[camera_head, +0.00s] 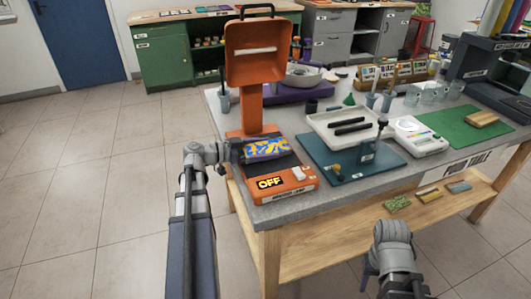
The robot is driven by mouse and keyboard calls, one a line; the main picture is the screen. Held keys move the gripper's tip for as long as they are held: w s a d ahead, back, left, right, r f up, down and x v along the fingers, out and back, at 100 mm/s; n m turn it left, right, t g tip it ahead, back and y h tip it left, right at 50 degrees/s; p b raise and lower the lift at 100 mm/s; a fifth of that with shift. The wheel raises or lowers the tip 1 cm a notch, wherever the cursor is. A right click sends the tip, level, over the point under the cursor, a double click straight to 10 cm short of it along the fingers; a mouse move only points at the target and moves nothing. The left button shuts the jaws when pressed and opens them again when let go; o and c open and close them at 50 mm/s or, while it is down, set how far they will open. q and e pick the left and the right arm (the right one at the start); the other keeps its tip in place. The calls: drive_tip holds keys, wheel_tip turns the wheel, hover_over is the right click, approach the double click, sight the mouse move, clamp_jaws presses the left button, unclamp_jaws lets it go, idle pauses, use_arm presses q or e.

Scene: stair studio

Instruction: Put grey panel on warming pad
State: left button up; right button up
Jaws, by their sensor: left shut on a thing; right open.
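My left gripper (236,151) is shut on a blue-and-yellow patterned panel (267,149). The panel is over the dark plate of an orange warming unit (290,187) with an "OFF" label. I cannot tell whether the panel touches the plate. The panel's visible face does not look grey; its other sides are hidden. My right gripper (399,286) is low at the bottom edge, in front of the table, partly cut off, open and apart from the objects.
The orange unit has a raised hood (257,68) behind the plate. A teal board (330,160), a white tray (322,122) and a white scale (417,139) stand to the right. Several small panels lie on the lower shelf (350,226). Floor (100,180) is clear at left.

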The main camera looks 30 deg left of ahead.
use_arm(q)
drive_tip(key=shift+f, duration=0.15)
drive_tip(key=o, duration=1.2)
drive_tip(key=shift+c, duration=0.2)
drive_tip(key=shift+r, duration=0.25)
drive_tip(key=p+v, duration=0.1)
drive_tip(key=v, duration=1.1)
drive_tip(key=shift+p, duration=0.4)
drive_tip(key=shift+f, duration=0.1)
